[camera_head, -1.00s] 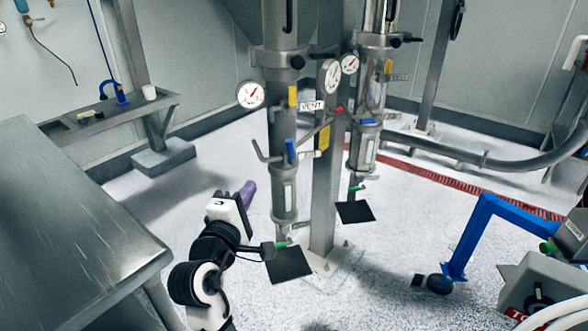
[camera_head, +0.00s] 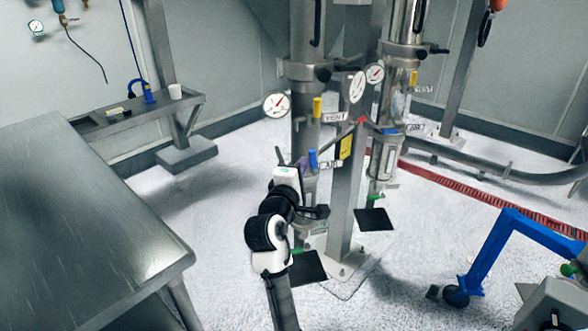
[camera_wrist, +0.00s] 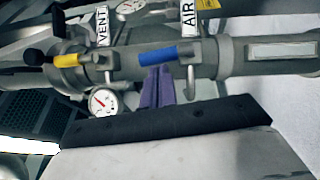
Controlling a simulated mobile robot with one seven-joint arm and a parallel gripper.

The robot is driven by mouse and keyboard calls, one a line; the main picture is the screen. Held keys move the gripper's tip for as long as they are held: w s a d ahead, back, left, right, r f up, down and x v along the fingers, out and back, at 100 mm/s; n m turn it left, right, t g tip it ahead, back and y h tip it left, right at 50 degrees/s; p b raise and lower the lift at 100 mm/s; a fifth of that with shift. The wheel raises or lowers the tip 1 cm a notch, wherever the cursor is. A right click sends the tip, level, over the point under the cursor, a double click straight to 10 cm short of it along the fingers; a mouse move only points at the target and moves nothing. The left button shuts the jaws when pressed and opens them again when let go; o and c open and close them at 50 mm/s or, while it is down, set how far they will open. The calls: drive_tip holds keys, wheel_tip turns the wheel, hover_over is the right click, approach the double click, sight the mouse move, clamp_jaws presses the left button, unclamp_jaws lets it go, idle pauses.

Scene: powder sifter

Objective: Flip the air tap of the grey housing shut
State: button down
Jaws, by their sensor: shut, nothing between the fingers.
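The grey housing (camera_head: 306,135) is an upright tube on the left of the post; it runs sideways across the wrist view (camera_wrist: 228,55). Its air tap has a blue handle (camera_head: 313,158), beside the AIR label in the wrist view. The handle (camera_wrist: 157,56) lies along the tube's length. My gripper (camera_wrist: 158,72) has purple fingers, shut and empty, with tips at the edge of the blue handle. I cannot tell whether they touch it. In the head view the fingers (camera_head: 301,164) are partly hidden behind my wrist, just left of the handle.
A yellow handle (camera_head: 317,107) by the VENT label sits above the blue one, near a gauge (camera_head: 276,105). A second, shinier housing (camera_head: 388,150) stands right of the post. A steel table (camera_head: 80,215) is at left and a blue frame (camera_head: 490,250) at right.

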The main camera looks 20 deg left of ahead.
drive_tip(key=d+r+m+p, duration=0.1)
drive_tip(key=p, duration=0.2)
drive_tip(key=shift+w+g, duration=0.3)
drive_tip(key=shift+w, duration=0.1)
drive_tip(key=shift+d+m+p, duration=0.1)
drive_tip(key=shift+m+p, duration=0.2)
drive_tip(key=shift+p, duration=0.15)
